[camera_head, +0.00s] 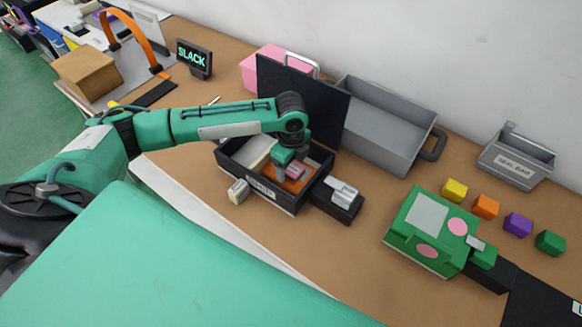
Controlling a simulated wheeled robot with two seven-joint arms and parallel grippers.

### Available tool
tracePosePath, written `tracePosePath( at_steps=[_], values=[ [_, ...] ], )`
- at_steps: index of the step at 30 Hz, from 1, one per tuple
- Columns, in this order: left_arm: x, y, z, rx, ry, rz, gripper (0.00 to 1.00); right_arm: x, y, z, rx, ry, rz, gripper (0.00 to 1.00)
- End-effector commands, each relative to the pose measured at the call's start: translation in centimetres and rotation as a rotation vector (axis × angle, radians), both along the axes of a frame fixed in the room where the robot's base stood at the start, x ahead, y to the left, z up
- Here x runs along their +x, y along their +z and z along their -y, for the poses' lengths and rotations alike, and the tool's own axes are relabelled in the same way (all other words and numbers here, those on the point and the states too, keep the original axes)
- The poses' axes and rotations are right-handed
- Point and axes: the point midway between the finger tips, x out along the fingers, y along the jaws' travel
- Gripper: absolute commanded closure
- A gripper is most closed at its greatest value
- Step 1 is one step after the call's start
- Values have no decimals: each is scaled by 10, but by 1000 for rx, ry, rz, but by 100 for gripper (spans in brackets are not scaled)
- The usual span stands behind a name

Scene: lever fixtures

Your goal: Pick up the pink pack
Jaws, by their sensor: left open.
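A small pink pack (297,172) lies inside an open black box (265,192) with a white label on its front and a raised dark lid (300,103) behind. My left gripper (287,172) reaches down into the box from above, right at the pink pack. Its jaws are open, but the fingers are small and partly hidden. I cannot tell whether they touch the pack. Something orange and something pale lie beside the pack in the box. My right gripper is out of view.
A grey open bin (385,127) stands behind right, and a pink case (263,66) behind the lid. A small grey labelled bin (515,160), several coloured blocks, and a green box (430,230) are on the right. A small pale block (238,192) sits by the black box.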

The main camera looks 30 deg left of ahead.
Motion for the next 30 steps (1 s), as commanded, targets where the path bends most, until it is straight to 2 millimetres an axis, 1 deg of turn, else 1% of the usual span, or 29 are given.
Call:
tracePosePath(
  at_steps=[4, 8, 9, 11, 12, 19, 23, 26, 29, 30],
  values=[
    [0, 0, 0, 0, 0, 0, 29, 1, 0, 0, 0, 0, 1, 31],
    [0, 0, 0, 0, 0, 1, 55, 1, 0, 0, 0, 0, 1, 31],
    [0, 0, 0, -1, 0, 0, 62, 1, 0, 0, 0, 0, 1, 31],
    [0, 0, 0, -1, 0, 0, 74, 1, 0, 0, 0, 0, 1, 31],
    [0, 1, 0, -1, 0, 0, 77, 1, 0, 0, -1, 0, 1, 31],
    [0, 1, 0, -1, 0, 1, 78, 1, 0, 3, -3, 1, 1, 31],
    [1, 5, 0, -1, 0, 2, 78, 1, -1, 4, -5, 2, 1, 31],
    [1, 14, 1, -2, 0, 3, 78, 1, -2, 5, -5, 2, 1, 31],
    [1, 28, 0, -2, 0, 4, 78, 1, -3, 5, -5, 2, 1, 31],
    [1, 35, 1, -2, -1, 4, 78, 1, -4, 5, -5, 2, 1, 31]
  ],
)
